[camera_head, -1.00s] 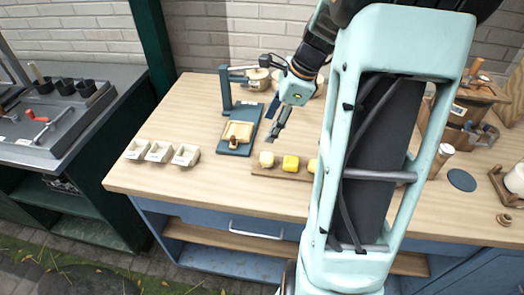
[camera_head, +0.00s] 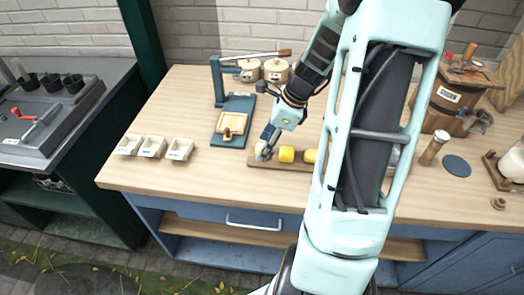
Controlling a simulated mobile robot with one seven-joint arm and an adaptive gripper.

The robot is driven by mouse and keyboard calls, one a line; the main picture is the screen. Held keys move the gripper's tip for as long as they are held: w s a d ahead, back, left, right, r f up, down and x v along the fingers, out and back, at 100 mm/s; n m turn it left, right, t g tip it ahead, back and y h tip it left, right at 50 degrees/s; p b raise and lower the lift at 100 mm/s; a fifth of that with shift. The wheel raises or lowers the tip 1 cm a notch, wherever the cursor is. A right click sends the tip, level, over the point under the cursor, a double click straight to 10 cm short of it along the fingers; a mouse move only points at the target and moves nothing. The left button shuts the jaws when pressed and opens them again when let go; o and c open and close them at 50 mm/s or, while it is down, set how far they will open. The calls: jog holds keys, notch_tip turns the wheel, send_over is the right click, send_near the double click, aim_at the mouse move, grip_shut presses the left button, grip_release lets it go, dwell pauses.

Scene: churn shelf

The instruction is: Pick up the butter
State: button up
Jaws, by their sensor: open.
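A wooden board (camera_head: 252,164) lies near the front of the table and bears a row of small blocks. At its left end is a pale cream block (camera_head: 261,154), mostly hidden by my gripper (camera_head: 265,149). To its right sit a yellow block (camera_head: 287,154) and another yellow block (camera_head: 310,156), partly covered by my arm. I cannot tell from looks alone which block is the butter. My gripper is open and points down at the pale block. I cannot tell whether the fingers touch it.
Several small white trays (camera_head: 180,149) stand at the left of the table. A blue press (camera_head: 234,115) with a wooden mould (camera_head: 233,122) stands behind the board. Wooden pots (camera_head: 276,70) stand at the back. A round dark coaster (camera_head: 456,165) lies at the right.

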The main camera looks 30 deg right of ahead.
jog(key=shift+x, duration=1)
jog(key=c, duration=1.2)
jog(key=shift+c, duration=0.2)
jog(key=shift+r, duration=0.2)
